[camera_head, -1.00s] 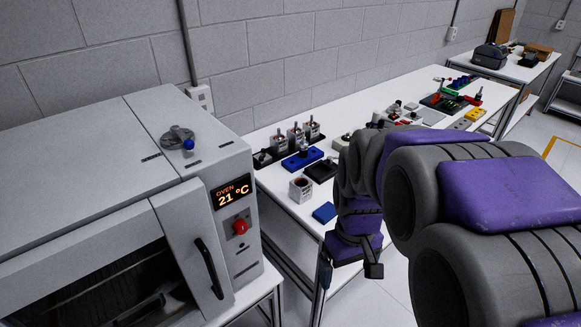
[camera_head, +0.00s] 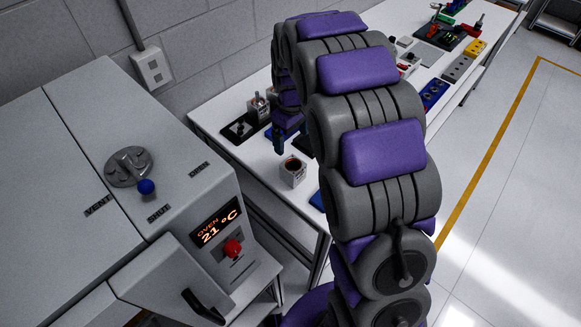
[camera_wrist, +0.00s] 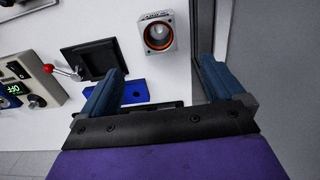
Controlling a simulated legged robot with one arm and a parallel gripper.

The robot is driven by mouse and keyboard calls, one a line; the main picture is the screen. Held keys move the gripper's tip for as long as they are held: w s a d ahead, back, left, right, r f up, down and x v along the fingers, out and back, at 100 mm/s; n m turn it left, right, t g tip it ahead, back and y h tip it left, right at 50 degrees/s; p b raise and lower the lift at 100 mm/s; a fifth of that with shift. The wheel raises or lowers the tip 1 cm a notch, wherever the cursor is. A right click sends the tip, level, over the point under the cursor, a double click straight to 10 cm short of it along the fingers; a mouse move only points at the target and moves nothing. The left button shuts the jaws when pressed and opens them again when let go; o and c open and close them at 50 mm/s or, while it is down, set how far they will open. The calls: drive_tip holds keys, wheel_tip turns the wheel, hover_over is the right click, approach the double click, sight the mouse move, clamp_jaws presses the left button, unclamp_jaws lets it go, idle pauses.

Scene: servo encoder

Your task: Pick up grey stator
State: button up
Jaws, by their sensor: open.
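The grey stator (camera_head: 292,171), a square grey housing with a round opening and an orange-brown ring inside, stands upright near the table's front edge. In the wrist view the stator (camera_wrist: 157,33) is at top centre, its open bore facing the camera. My gripper (camera_wrist: 161,72) has two blue fingers spread wide apart with nothing between them, and the stator appears beyond the fingertips. In the head view my gripper (camera_head: 282,138) hangs over the table just behind and above the stator, partly hidden by my arm.
In the wrist view a black square fixture (camera_wrist: 92,58), a blue block (camera_wrist: 131,92) and a control box with a red-knobbed lever (camera_wrist: 62,71) lie left of the stator. The table edge (camera_wrist: 197,25) is close on its right. The oven (camera_head: 150,200) stands left in the head view.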

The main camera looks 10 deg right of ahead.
drive_tip(key=b, duration=0.2)
hover_over(293, 171)
drive_tip(key=s+a, duration=0.1)
wheel_tip(293, 171, down, 11)
drive_tip(key=shift+s+a+r, duration=0.1)
drive_tip(key=shift+s+d+f+b, duration=0.15)
drive_tip(key=shift+f+b, duration=0.15)
drive_tip(key=shift+f, duration=0.65)
drive_tip(key=shift+w+d+f+b, duration=0.1)
drive_tip(key=shift+f+b, duration=0.2)
drive_tip(key=shift+f, duration=0.7)
drive_tip(key=shift+s+d+f+b, duration=0.15)
drive_tip(key=shift+f+b, duration=0.15)
drive_tip(key=shift+f, duration=0.65)
drive_tip(key=shift+w, duration=0.1)
drive_tip(key=shift+c, duration=0.4)
drive_tip(key=c, duration=1.5)
drive_tip(key=shift+o, duration=0.2)
drive_tip(key=shift+r, duration=0.1)
